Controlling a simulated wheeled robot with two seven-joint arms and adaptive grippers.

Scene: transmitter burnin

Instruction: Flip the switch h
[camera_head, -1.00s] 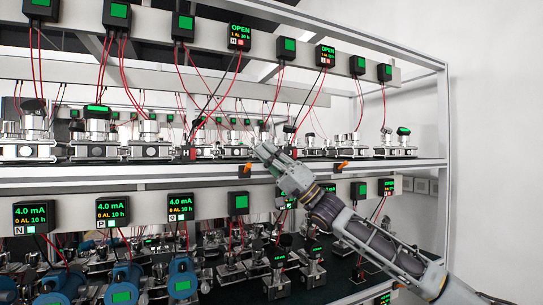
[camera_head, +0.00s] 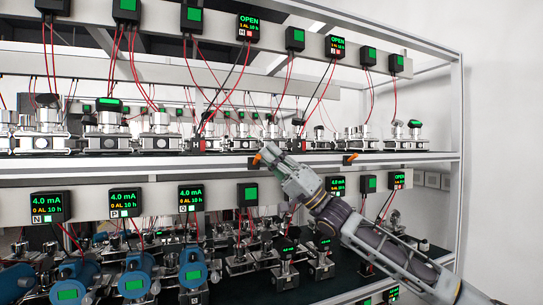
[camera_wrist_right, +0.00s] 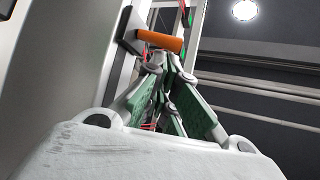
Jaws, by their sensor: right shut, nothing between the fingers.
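An orange switch lever (camera_head: 257,158) sits on the shelf's front edge, below the display (camera_head: 248,27) marked H, which reads OPEN with a red square. I cannot read a label on the lever itself. My right gripper (camera_head: 266,149) is shut and empty, with its tips right beside this lever in the head view. In the right wrist view an orange lever (camera_wrist_right: 160,41) sticks out sideways from a dark mount, just beyond the fingertips (camera_wrist_right: 165,62). I cannot tell whether they touch. My left gripper is not in view.
A second orange lever (camera_head: 350,158) is further right on the same shelf edge (camera_head: 400,158). Displays (camera_head: 191,198) reading 4.0 mA hang on the rail below. Red and black wires and metal fixtures crowd the shelves. The front of the rack is open to the right.

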